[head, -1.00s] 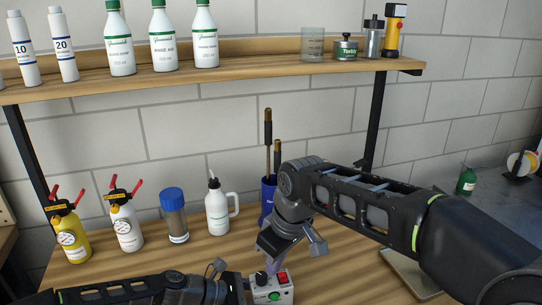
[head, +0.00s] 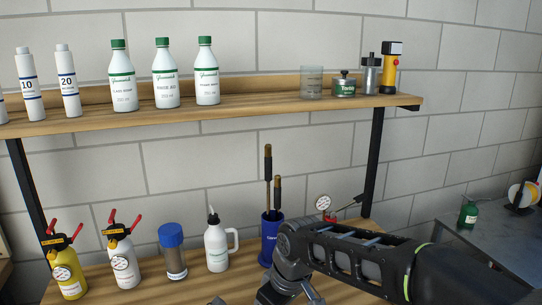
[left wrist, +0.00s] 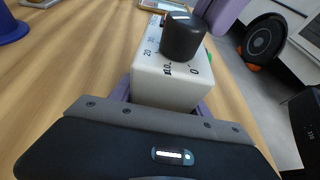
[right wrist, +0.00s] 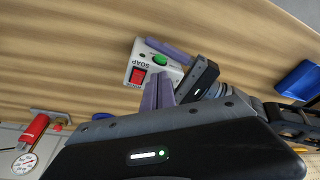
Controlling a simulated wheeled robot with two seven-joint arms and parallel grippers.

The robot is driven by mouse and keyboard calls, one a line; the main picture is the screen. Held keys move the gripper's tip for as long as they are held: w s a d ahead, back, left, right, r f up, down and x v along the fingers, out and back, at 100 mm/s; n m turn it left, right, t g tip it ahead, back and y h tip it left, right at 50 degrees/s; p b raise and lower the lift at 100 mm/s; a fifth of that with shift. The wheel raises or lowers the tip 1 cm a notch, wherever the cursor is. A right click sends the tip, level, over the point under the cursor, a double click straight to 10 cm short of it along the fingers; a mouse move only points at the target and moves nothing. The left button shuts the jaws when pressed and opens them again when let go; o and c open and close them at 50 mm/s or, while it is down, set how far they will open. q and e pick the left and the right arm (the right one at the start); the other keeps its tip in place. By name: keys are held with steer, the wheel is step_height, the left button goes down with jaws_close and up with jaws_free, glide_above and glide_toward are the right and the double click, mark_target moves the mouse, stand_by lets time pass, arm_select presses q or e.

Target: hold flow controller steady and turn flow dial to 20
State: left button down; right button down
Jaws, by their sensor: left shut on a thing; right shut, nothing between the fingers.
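The flow controller (left wrist: 165,80) is a white box with numbers printed around a black flow dial (left wrist: 183,38). My left gripper (left wrist: 163,98) is shut on the box, one purple finger on each side. Which number the dial points to cannot be made out. In the right wrist view the box (right wrist: 146,76) shows a red switch, a green button and the word SOAP; the dial is not clearly seen there. My right gripper (right wrist: 158,90) is shut and empty close to the box. One of its purple fingers is beside the dial in the left wrist view. The head view cuts off the box.
A wooden shelf (head: 220,108) with bottles hangs above. A gauge (head: 323,204) stands behind my right arm.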

steer(key=shift+w+a, duration=0.1)
arm_select(q)
steer(key=shift+d, duration=0.1)
arm_select(e)
steer(key=shift+s+a, duration=0.2)
stand_by(0.3)
steer(key=shift+s+d, duration=0.1)
steer(key=shift+d, duration=0.05)
steer(key=shift+s+d, duration=0.15)
steer(key=shift+d, duration=0.05)
steer(key=w+a+v, duration=0.1)
steer(key=v, duration=0.5)
stand_by(0.4)
steer(key=shift+r, duration=0.15)
